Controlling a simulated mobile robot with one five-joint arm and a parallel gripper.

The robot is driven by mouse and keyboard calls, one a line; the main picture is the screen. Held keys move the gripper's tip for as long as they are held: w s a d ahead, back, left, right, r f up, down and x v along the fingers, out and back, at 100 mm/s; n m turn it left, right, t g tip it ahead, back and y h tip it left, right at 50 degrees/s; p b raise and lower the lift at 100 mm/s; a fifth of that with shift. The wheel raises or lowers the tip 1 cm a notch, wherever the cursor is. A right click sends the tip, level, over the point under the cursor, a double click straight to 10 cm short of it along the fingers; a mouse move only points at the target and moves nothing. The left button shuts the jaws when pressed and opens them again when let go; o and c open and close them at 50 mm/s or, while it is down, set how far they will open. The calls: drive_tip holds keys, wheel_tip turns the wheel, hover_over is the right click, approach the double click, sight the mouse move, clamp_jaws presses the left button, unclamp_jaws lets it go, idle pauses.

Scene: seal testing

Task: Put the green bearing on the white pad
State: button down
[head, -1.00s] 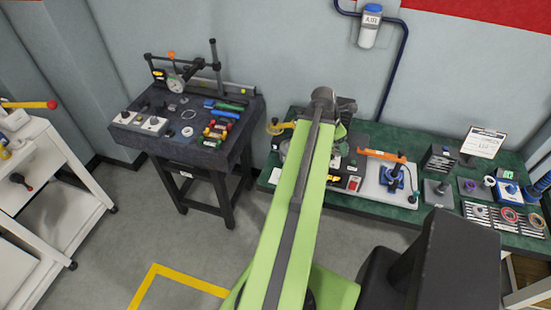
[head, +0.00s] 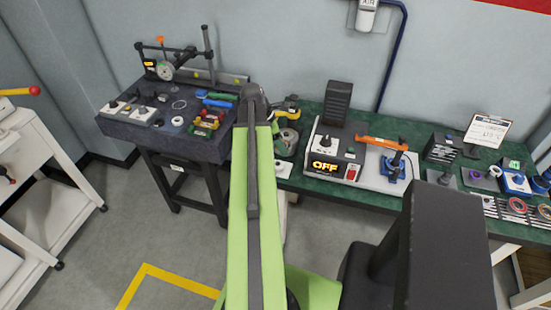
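I cannot pick out a green bearing for certain. A small green patch (head: 515,164) shows on a blue device at the right of the green bench, too small to identify. A long green piece (head: 222,97) lies on the dark table at the left. A small white plate (head: 283,169) with a round mark lies at the left front edge of the bench; I cannot tell whether it is the white pad. My green arm rises through the middle and covers part of the bench and the table edge. My gripper is not visible.
The dark table (head: 160,139) holds a dial gauge stand (head: 163,70) and coloured parts. A white cart (head: 45,160) stands at left. Floor is free in front.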

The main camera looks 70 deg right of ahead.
sight(279, 162)
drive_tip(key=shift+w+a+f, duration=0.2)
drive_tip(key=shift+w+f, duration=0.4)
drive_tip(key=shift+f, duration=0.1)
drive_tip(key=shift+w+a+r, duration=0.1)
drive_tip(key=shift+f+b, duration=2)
drive_tip(key=shift+b, duration=0.05)
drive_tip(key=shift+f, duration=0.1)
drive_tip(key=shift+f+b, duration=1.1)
drive_tip(key=shift+b, duration=0.1)
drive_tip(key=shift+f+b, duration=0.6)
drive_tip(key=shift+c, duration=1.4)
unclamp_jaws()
